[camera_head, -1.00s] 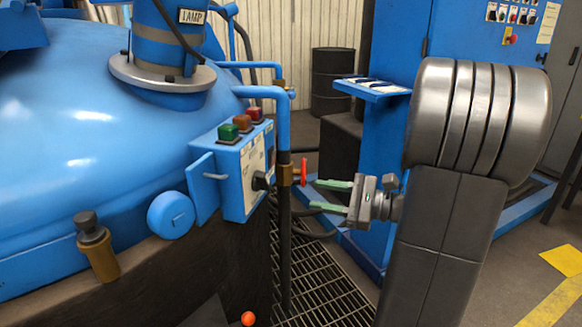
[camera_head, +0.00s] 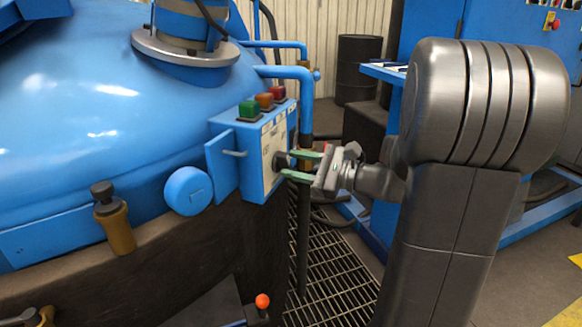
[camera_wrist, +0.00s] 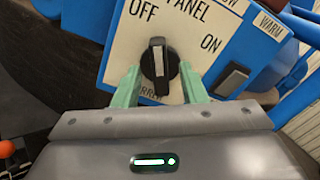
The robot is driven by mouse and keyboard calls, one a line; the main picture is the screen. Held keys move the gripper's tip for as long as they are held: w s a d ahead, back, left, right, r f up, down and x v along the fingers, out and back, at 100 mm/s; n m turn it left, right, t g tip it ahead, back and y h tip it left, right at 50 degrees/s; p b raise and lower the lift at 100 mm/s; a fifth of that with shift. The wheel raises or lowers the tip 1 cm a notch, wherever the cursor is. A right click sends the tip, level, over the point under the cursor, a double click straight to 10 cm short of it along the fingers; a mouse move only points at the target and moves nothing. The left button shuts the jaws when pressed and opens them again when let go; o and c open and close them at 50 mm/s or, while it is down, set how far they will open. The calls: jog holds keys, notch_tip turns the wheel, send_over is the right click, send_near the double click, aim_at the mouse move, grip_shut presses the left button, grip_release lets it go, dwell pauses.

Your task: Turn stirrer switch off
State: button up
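The stirrer switch (camera_wrist: 159,66) is a black rotary knob with a light pointer line on a white panel (camera_wrist: 122,40) marked OFF at upper left and ON at right. In the wrist view its pointer stands nearly upright in the picture, between the two marks. The lettering below the knob is partly hidden. My gripper (camera_wrist: 160,88) is open, with one green finger on each side of the knob; I cannot tell whether they touch it. In the head view my gripper (camera_head: 284,164) reaches the front of the blue control box (camera_head: 240,177), and its fingertips are at the knob (camera_head: 281,160).
A black rocker (camera_wrist: 231,80) lies right of the knob. A blue pipe (camera_head: 306,95) runs close behind the box. The large blue furnace lid (camera_head: 70,120) fills the left.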

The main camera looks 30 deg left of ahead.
jog(key=shift+s+a, duration=0.1)
jog(key=shift+a, duration=0.75)
jog(key=shift+c, duration=0.2)
grip_shut()
jog(key=shift+f+n+b, duration=0.15)
jog(key=shift+n+b, duration=0.5)
jog(key=shift+n, duration=0.95)
jog(key=shift+o, duration=0.2)
grip_release()
jog(key=shift+d, duration=0.15)
